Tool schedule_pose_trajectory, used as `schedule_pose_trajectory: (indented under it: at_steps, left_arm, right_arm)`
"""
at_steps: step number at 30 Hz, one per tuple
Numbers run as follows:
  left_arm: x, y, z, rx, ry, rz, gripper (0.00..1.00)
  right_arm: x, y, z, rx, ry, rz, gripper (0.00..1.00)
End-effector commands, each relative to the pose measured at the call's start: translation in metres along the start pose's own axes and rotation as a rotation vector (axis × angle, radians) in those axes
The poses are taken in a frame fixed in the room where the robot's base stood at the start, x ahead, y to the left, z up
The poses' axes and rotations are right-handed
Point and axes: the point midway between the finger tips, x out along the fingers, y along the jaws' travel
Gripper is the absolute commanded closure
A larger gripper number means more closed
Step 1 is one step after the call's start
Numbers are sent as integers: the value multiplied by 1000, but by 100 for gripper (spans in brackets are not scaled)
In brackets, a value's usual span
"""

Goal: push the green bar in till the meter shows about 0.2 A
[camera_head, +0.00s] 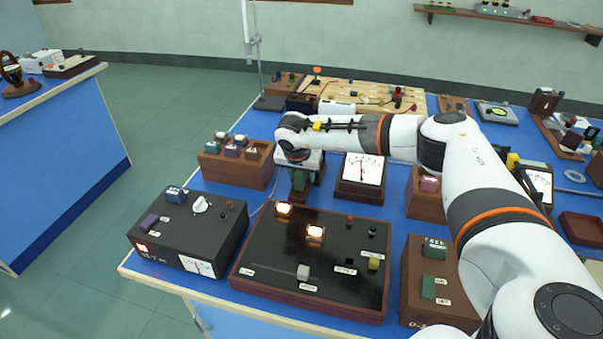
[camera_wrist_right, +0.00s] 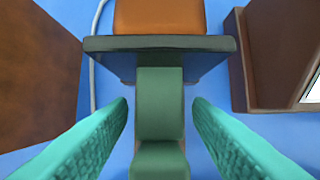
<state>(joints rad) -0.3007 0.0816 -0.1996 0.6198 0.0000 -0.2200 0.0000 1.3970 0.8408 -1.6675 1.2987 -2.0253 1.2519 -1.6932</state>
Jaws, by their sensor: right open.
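In the right wrist view the green bar (camera_wrist_right: 160,105) runs toward the camera from a dark plate with an orange-brown block (camera_wrist_right: 160,16) behind it. My right gripper (camera_wrist_right: 160,112) is open, its teal ribbed fingers on either side of the bar with a gap on each side. In the head view the right gripper (camera_head: 300,182) points down behind the black lamp panel; the bar there is mostly hidden by the gripper and hard to tell from its fingers. A white-faced meter (camera_head: 363,168) stands just right of it; its reading is too small to read. My left gripper is not in view.
The black panel (camera_head: 315,262) with two lit lamps lies in front. A power box (camera_head: 188,232) is to its left, a wooden block box (camera_head: 237,163) behind that. A brown box with green blocks (camera_head: 415,293) is at the right. My right arm crosses above the bench.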

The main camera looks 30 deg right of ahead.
Motion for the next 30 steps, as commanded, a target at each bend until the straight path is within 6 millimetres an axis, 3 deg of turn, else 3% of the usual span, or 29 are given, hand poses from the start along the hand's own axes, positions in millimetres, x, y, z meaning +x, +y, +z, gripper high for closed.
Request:
schedule_pose_trajectory:
  at_steps: [12, 18, 30]
  left_arm:
    - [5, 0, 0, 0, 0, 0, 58]
    - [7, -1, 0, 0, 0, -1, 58]
    - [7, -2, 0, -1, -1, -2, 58]
  right_arm:
    - [-78, 1, 0, -1, -1, 5, 55]
    - [-107, 0, 0, 0, 0, 2, 55]
    - [-117, 0, 0, 0, 1, 0, 55]
